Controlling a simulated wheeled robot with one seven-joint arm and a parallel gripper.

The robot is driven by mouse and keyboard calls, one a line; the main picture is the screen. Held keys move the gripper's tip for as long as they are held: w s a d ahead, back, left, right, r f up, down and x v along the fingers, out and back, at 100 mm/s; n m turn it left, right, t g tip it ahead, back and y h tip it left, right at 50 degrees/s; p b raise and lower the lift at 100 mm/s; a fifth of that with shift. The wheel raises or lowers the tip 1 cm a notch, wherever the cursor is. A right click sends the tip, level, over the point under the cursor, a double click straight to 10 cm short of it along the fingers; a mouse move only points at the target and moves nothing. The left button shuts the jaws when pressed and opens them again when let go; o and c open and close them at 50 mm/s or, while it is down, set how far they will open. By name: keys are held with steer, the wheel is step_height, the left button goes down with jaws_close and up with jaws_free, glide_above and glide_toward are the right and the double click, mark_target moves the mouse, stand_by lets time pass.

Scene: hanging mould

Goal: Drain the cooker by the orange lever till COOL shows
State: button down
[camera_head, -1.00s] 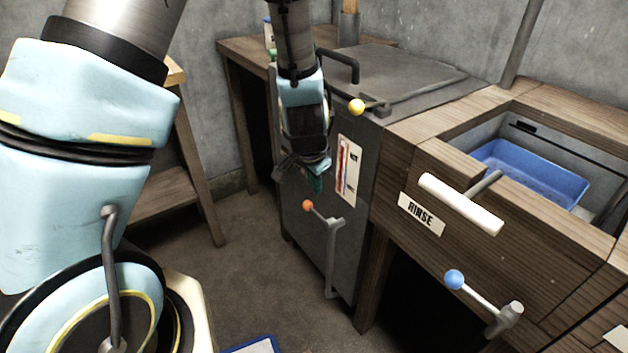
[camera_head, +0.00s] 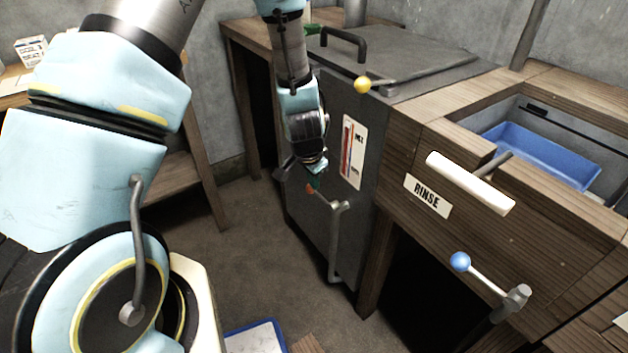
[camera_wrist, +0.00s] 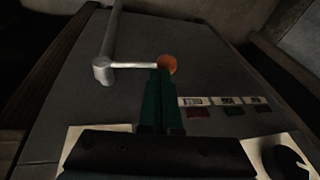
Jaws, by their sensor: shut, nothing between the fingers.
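The cooker (camera_head: 312,230) is a dark grey box with a flat lid, at the middle of the head view. Its orange-knobbed lever (camera_head: 311,189) is on the front and joins a grey pipe running down; the orange knob also shows in the wrist view (camera_wrist: 167,64). A gauge label (camera_head: 353,152) with a red strip is above it; its reading is too small to tell. My gripper (camera_head: 313,181) points down at the lever knob, its green fingers shut and empty. In the wrist view the fingertips (camera_wrist: 160,75) overlap the knob's lower edge; I cannot tell whether they touch.
A yellow-knobbed lever (camera_head: 362,85) is at the cooker's lid. The RINSE sink (camera_head: 427,195) at the right holds a blue tray (camera_head: 540,155) and has a blue-knobbed lever (camera_head: 460,262) in front. Small lamp-like tabs (camera_wrist: 228,106) show in the wrist view. Open floor lies before the cooker.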

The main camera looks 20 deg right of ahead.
mark_target(310, 187)
steer(key=shift+w+a+f+g+b, duration=0.15)
steer(key=shift+w+f+g, duration=0.15)
steer(key=shift+g, duration=0.15)
steer(key=shift+w+d+f+g+b, duration=0.15)
steer(key=shift+f+g, duration=0.15)
steer(key=shift+g, duration=0.15)
steer(key=shift+w+a+f+n+g+h, duration=0.1)
steer(key=shift+w+f+n+g+h, duration=0.1)
steer(key=shift+f+g, duration=0.35)
steer(key=shift+w+a+f+n+g+h, duration=0.1)
steer(key=shift+f+g+h, duration=0.2)
steer(key=shift+g, duration=0.35)
step_height(310, 187, down, 2)
steer(key=g+b, duration=0.1)
steer(key=g, duration=0.1)
steer(key=shift+g, duration=0.3)
steer(key=s+f+n+g+h+b, duration=0.1)
steer(key=s+f+g+h+b, duration=0.2)
steer(key=f+g+b, duration=0.3)
steer(key=shift+s+d+f+n+g+b, duration=0.2)
steer(key=shift+s+d+n+g+b, duration=0.4)
steer(key=shift+g, duration=1.1)
steer(key=shift+w+a, duration=0.1)
steer(key=shift+a, duration=0.05)
steer(key=shift+r, duration=0.1)
